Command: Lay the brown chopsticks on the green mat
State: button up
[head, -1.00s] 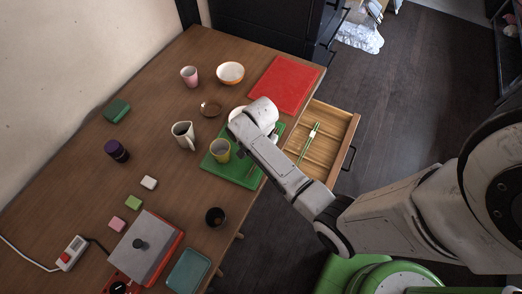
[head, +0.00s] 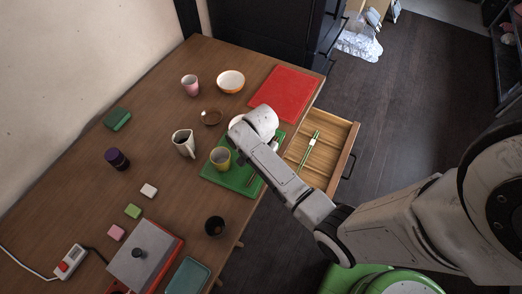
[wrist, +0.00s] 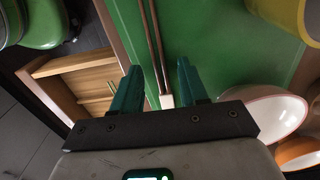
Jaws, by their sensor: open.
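The brown chopsticks (wrist: 154,45) lie side by side on the green mat (wrist: 215,45) in the wrist view, with a white band (wrist: 166,101) around them at the near end. In the head view only a thin brown end (head: 251,180) shows on the green mat (head: 232,183), beside my arm. My gripper (wrist: 157,82) is open. Its two teal fingers stand on either side of the chopsticks in the picture, and nothing is gripped. The height of the fingers above the mat is hard to tell. In the head view my arm hides the fingers and part of the mat.
A yellow cup (head: 220,158) and a white bowl (wrist: 270,108) stand on or by the mat. An open drawer (head: 341,152) holds green chopsticks (head: 308,150).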

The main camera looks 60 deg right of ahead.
notch_tip(320, 180, up, 11)
jog(key=s+a+n+t, duration=0.1)
jog(key=s+a+n, duration=1)
jog(key=n, duration=0.6)
jog(key=shift+s+a+r, duration=0.3)
jog(key=shift+s, duration=0.95)
jog(key=shift+f+b, duration=0.45)
jog(key=shift+f, duration=0.1)
jog(key=shift+d, duration=0.1)
